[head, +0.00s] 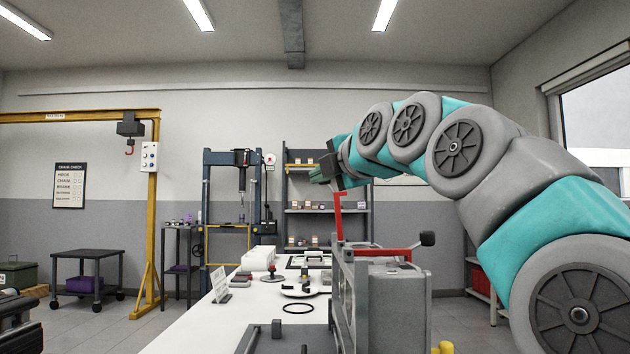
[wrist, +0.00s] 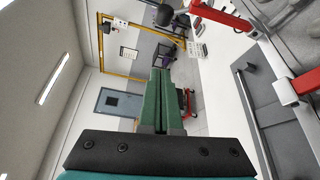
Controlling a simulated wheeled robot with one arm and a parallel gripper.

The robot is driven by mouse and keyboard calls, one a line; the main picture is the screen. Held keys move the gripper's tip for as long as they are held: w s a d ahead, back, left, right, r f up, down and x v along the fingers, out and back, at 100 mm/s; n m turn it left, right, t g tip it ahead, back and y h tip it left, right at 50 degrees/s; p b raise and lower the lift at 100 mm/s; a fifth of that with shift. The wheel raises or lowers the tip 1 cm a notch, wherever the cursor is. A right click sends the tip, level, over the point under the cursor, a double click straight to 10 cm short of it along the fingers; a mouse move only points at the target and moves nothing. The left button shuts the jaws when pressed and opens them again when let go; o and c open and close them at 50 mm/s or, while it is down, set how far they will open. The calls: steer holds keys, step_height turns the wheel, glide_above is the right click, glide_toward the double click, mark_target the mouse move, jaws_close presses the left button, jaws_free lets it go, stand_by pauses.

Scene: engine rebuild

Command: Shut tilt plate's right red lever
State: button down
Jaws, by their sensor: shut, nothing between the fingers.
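A grey metal fixture (head: 392,305), which looks like the tilt plate, stands at the front of the bench. One red lever (head: 339,215) rises upright at its left side, bent at the top. A second red lever (head: 385,252) lies nearly level across the top to the right. In the wrist view a red bar (wrist: 222,17) and another red piece (wrist: 288,93) show at the upper right; I cannot tell which lever each is. My gripper (head: 318,176) is above the upright lever, apparently apart from it. Its green fingers (wrist: 160,73) are together and empty.
A black knob on an arm (head: 427,239) sticks up at the fixture's right. The white bench (head: 190,335) holds a black ring (head: 298,309), a small sign (head: 221,286) and other parts. A press (head: 235,210) and shelves (head: 305,211) stand behind.

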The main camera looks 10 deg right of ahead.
steer(key=shift+w, duration=0.1)
steer(key=w+d+p, duration=0.1)
steer(key=w+p, duration=0.1)
steer(key=w, duration=0.7)
steer(key=shift+d, duration=0.25)
steer(key=shift+d+f, duration=0.1)
stand_by(0.3)
